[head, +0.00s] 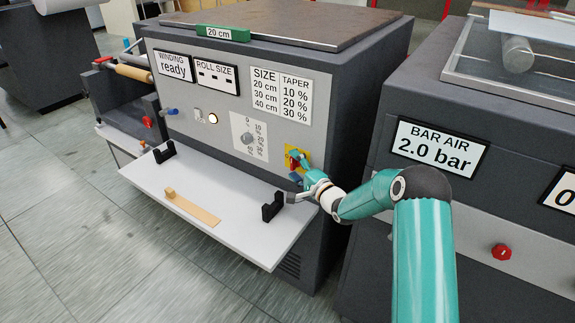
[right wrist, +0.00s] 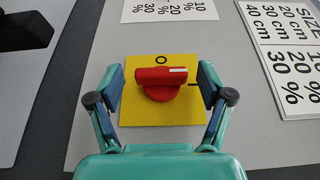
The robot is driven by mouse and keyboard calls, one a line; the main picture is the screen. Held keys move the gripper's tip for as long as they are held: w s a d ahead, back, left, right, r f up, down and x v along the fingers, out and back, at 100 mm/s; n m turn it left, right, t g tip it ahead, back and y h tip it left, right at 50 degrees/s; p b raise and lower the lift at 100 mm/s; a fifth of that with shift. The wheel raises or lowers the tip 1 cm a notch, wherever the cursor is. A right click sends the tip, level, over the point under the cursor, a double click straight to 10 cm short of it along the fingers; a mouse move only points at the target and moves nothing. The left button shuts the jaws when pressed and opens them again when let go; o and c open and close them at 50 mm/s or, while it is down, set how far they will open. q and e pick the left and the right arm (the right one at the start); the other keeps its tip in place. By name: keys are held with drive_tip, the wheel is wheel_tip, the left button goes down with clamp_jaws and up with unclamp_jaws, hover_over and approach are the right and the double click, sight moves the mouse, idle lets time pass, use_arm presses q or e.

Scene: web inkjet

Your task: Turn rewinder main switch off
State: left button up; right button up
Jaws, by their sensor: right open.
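The rewinder main switch is a red rotary knob (right wrist: 160,80) on a yellow plate (right wrist: 162,118) in the right wrist view. Its white line points to the right of that picture, towards a short dark mark; an "O" is above the knob. In the head view the yellow plate (head: 306,157) is on the lower right of the rewinder's grey front, partly hidden by my gripper. My right gripper (right wrist: 160,88) is open, its two fingers on either side of the knob, with gaps between fingers and knob. It also shows in the head view (head: 296,168). My left gripper is not in view.
The rewinder front has a scale dial (head: 247,138), a lit round button (head: 213,118) and a display reading "WINDING ready" (head: 173,66). A white shelf (head: 235,237) with black brackets (head: 272,206) juts out below. The bar-air cabinet (head: 400,100) stands close on the right.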

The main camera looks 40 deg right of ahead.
drive_tip(key=shift+w, duration=0.45)
